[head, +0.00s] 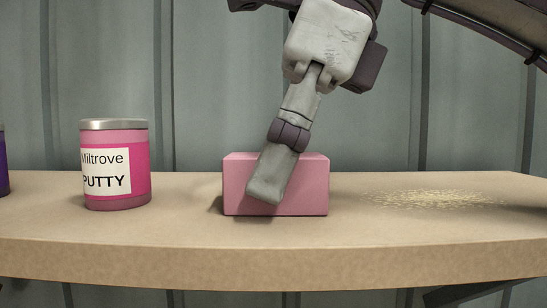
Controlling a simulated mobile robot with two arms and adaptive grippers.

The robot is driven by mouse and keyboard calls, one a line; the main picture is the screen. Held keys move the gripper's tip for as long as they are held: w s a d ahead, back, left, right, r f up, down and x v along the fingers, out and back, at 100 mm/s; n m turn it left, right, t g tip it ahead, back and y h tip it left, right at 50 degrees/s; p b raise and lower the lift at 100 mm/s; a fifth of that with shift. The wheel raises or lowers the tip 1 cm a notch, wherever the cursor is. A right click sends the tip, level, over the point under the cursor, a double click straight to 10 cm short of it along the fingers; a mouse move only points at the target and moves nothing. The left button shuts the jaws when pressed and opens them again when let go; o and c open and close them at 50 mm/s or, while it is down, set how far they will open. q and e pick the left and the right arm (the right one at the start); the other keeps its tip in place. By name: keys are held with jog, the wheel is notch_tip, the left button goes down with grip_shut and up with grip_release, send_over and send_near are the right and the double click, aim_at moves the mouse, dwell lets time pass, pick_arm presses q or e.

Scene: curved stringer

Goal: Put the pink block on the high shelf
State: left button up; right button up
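The pink block (305,185) sits on a curved tan shelf (350,262), near the middle. My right gripper (268,188) reaches down from above, tilted, with one finger across the block's front face. The other finger is hidden, so I cannot tell whether the gripper is open or shut on the block. My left gripper is not in view. Only this one shelf shows; I cannot tell whether it is the high one.
A pink putty can (116,165) with a metal lid stands left of the block. Part of a purple object (3,160) shows at the left edge. A patch of pale dust (435,198) lies on the shelf to the right. A ribbed grey wall (205,90) stands behind.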

aim_at(310, 154)
jog(key=shift+w, duration=0.1)
jog(key=v, duration=0.7)
jog(key=shift+a, duration=0.1)
jog(key=shift+r, duration=0.45)
jog(key=shift+f, duration=0.1)
